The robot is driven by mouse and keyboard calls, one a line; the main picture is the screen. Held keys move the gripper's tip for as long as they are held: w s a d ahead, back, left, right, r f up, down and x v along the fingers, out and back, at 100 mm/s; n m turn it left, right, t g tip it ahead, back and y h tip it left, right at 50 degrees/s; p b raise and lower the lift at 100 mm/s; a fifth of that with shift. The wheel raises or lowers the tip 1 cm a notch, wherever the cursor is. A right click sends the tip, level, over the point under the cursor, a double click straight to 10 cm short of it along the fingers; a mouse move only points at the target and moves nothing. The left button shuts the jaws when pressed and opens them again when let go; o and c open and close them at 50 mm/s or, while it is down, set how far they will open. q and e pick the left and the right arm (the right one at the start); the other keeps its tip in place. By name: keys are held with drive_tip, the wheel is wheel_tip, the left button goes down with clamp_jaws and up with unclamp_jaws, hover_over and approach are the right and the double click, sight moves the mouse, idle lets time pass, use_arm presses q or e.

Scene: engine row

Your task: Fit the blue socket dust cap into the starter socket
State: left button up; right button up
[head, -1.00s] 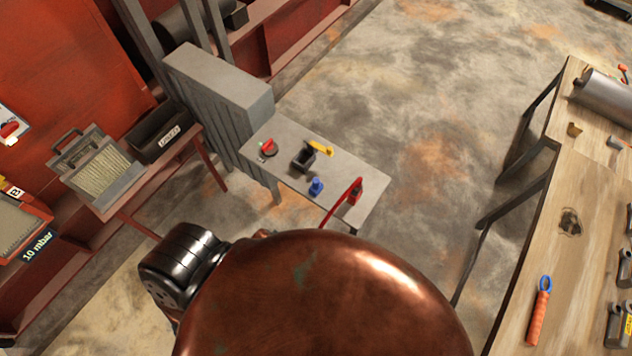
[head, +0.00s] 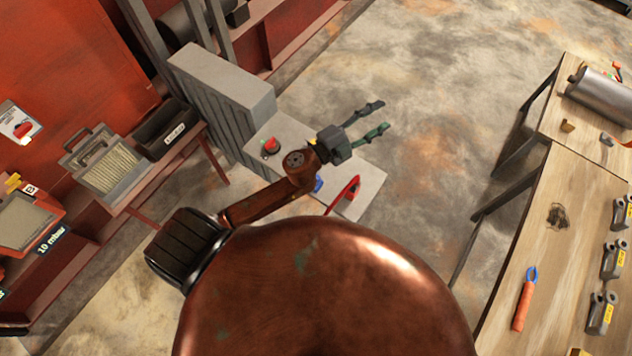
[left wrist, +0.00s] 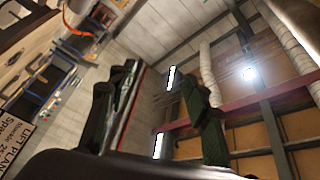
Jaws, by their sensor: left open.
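A small blue piece (head: 318,184), which may be the blue socket dust cap, is on the small grey table (head: 368,180) and is partly hidden behind my left arm. My left gripper (head: 379,117) is open and empty, with two green fingers spread apart. It is raised over the table's far right side, apart from the blue piece. In the left wrist view the open fingers (left wrist: 160,80) point up toward the ceiling and walls, with nothing between them. I cannot make out the starter socket. My right gripper is not in view.
A red round part (head: 271,146) and a red-handled tool (head: 345,194) are on the grey table. A grey ribbed cabinet (head: 225,85) stands at its left. A wooden bench (head: 545,255) with tools is at the right. Open floor lies between.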

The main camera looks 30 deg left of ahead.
use_arm(q)
drive_tip(key=s+d+f+m+g+h, duration=0.1)
drive_tip(key=s+d+m+g+h, duration=0.25)
drive_tip(key=d+m, duration=0.25)
drive_tip(key=s+d+f+m+g+h, duration=0.1)
drive_tip(key=s+d+m+g+h, duration=0.25)
drive_tip(key=d+m, duration=0.2)
drive_tip(key=s+f+m+g+y, duration=0.5)
drive_tip(key=f+g, duration=0.3)
drive_tip(key=f, duration=0.4)
drive_tip(key=a+f+m+y, duration=0.1)
drive_tip(key=a+f+y, duration=0.2)
drive_tip(key=a, duration=0.5)
drive_tip(key=a+f+g+y, duration=0.1)
drive_tip(key=a+f+y, duration=0.3)
drive_tip(key=a, duration=0.4)
drive_tip(key=a+f+m+g+y+p, duration=0.1)
drive_tip(key=a+f+y, duration=0.2)
drive_tip(key=a, duration=0.5)
drive_tip(key=shift+w+f+m+y, duration=0.3)
drive_tip(key=shift+f+m+y, duration=0.1)
drive_tip(key=shift+f, duration=0.35)
drive_tip(key=shift+a+f, duration=0.1)
drive_tip(key=shift+f, duration=0.25)
drive_tip(key=shift+f+p, duration=0.3)
drive_tip(key=shift+f, duration=0.2)
wheel_tip(320, 180, down, 5)
drive_tip(key=shift+a+f+p, duration=0.1)
drive_tip(key=shift+p, duration=1)
drive_tip(key=shift+f, duration=0.3)
